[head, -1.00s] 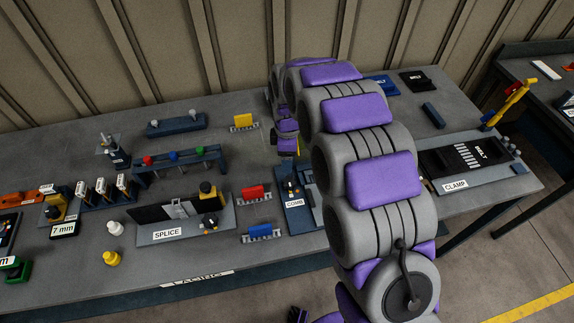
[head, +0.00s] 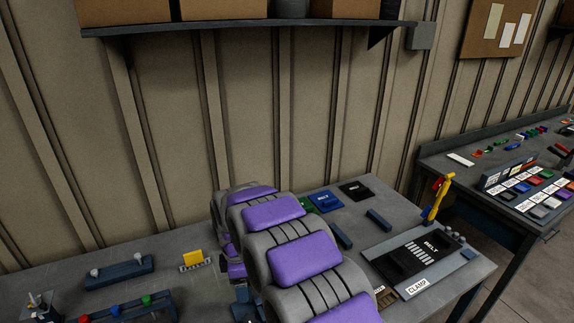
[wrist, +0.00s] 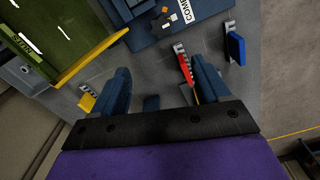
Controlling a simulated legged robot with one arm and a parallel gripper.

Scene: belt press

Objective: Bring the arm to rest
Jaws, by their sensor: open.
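A yellow block (head: 192,258) stands left of my arm; it also shows in the wrist view (wrist: 87,103). A blue block (wrist: 235,48) and the COMB fixture (wrist: 160,38) are nearby. The CLAMP plate (head: 425,262) with a yellow lever (head: 438,200) is at right. A shelf (head: 240,27) hangs above.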

